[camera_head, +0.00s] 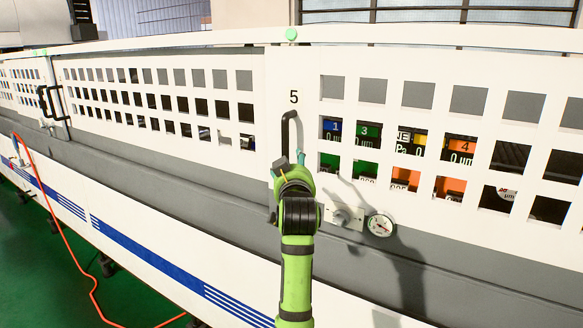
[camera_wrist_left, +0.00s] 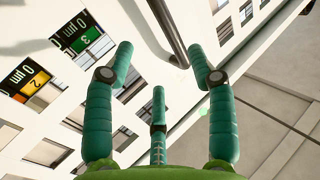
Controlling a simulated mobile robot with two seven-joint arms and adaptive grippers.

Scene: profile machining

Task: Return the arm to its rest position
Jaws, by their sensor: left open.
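My left arm (camera_head: 297,265) is green and reaches up from the bottom in the head view. Its left gripper (camera_head: 290,162) is at the lower end of a black door handle (camera_head: 287,128) on the white machine front, under the number 5. In the left wrist view the gripper (camera_wrist_left: 160,60) has its teal fingers spread apart, with nothing held. The dark handle bar (camera_wrist_left: 168,32) shows beyond and between the fingertips. I cannot tell whether a finger touches it. The palm side is partly hidden in the head view. My right gripper is not in view.
The white machine (camera_head: 185,160) with square-windowed doors runs across the view. Another handle (camera_head: 50,102) is far left. A red hose (camera_head: 75,240) hangs over the open green floor (camera_head: 140,290).

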